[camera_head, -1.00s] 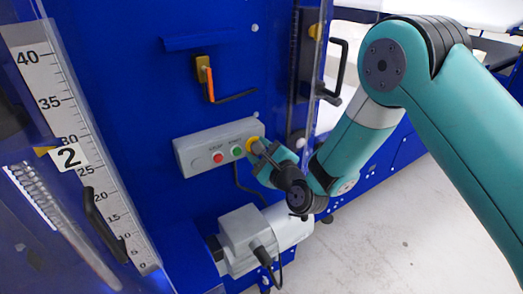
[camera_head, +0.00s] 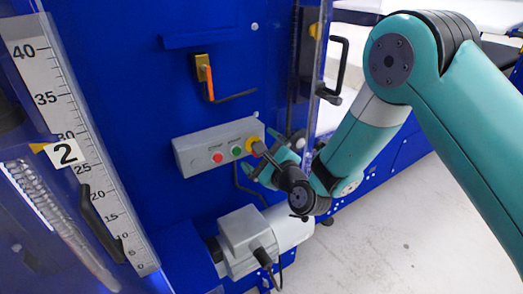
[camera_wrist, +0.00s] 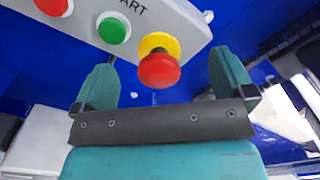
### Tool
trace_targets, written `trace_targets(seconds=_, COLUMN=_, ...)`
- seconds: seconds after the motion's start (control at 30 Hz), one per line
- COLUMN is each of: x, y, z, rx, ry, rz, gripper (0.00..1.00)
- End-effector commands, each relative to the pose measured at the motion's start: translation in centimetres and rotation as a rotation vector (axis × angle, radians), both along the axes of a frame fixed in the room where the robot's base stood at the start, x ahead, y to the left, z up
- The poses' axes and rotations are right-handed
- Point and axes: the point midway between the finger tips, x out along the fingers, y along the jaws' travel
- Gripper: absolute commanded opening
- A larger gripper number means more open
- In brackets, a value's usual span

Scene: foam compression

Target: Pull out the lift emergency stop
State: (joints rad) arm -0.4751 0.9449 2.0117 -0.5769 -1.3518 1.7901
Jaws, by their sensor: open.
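The emergency stop is a red mushroom button (camera_wrist: 159,71) on a yellow base (camera_wrist: 158,43), at the right end of a grey control box (camera_head: 205,148). In the head view its yellow base (camera_head: 254,145) shows beside my gripper, and the red head is mostly hidden. My gripper (camera_wrist: 163,80) is open. Its two teal fingers stand to the left and right of the red button in the wrist view, with gaps on both sides. I cannot tell how deep the button sits between them.
A green START button (camera_head: 237,152) and a red STOP button (camera_head: 217,157) sit left of the emergency stop. A grey motor (camera_head: 250,236) is below the box. An orange-handled lever (camera_head: 206,79) is above. A clear panel edge stands to the right.

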Motion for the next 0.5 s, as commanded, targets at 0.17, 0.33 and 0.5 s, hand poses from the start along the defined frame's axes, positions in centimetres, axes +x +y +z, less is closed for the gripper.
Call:
trace_targets(seconds=0.17, x=-0.02, y=0.01, z=-0.04, rx=0.000, ry=0.001, rz=0.001, gripper=1.00)
trace_targets(seconds=0.33, x=-0.02, y=0.01, z=-0.04, rx=0.000, ry=0.001, rz=0.001, gripper=1.00)
trace_targets(seconds=0.5, x=-0.36, y=-0.27, z=-0.35, rx=0.000, ry=0.000, rz=0.000, gripper=1.00)
